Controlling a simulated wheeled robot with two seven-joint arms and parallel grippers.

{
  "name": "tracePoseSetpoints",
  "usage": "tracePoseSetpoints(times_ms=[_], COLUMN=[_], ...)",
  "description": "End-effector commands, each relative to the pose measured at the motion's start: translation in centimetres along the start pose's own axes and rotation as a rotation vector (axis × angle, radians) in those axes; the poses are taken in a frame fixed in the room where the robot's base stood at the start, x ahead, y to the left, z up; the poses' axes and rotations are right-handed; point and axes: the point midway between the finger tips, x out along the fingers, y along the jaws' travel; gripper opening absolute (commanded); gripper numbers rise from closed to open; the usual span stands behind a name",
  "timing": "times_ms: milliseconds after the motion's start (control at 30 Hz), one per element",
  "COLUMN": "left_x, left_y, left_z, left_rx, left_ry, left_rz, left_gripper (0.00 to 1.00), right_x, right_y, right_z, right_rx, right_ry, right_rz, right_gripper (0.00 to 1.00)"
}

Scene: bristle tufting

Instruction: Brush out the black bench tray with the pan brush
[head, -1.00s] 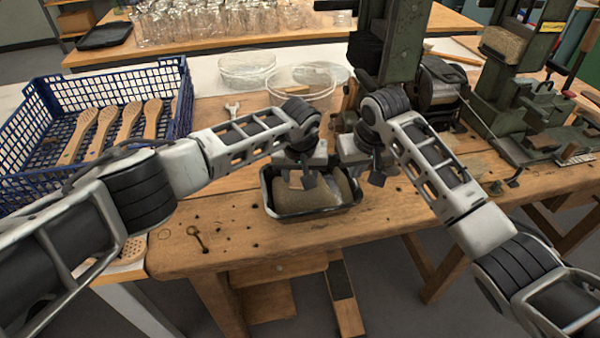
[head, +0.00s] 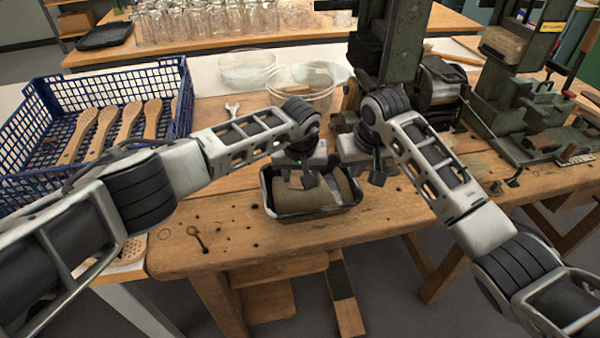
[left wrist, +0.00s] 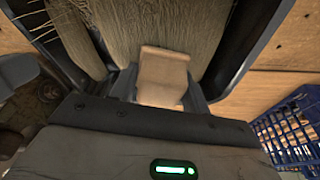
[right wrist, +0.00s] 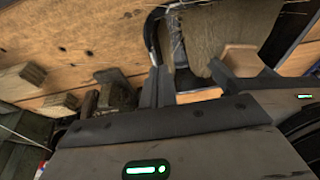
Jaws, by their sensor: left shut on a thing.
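The black bench tray (head: 268,203) sits near the bench's front edge, with tan fibre bundles (head: 308,195) in it. My left gripper (head: 300,178) is low over the tray. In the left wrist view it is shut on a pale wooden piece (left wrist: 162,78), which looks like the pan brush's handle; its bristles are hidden. The fibre bundles lie right behind the piece in that view. My right gripper (head: 376,172) is just right of the tray, apart from it. In the right wrist view its fingers (right wrist: 190,85) stand apart, with nothing seen gripped.
A blue crate (head: 100,93) with several wooden brush backs stands at the left. Clear bowls (head: 300,88) stand behind the tray. Green machines (head: 520,110) fill the back right.

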Motion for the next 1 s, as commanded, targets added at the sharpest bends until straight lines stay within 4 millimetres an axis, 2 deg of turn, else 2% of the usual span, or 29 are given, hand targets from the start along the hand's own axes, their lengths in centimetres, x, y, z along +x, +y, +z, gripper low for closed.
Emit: tracePoseSetpoints(times_ms=[467,1000], left_x=[0.0,0.0], left_y=[0.0,0.0], left_z=[0.0,0.0], left_rx=[0.000,0.000], left_ry=[0.000,0.000], left_rz=[0.000,0.000], left_gripper=[0.28,0.28], right_x=[0.0,1.0], right_y=[0.0,0.0], right_z=[0.0,0.3], right_rx=[0.000,0.000], right_ry=[0.000,-0.001], right_rz=[0.000,0.000], right_gripper=[0.00,0.00])
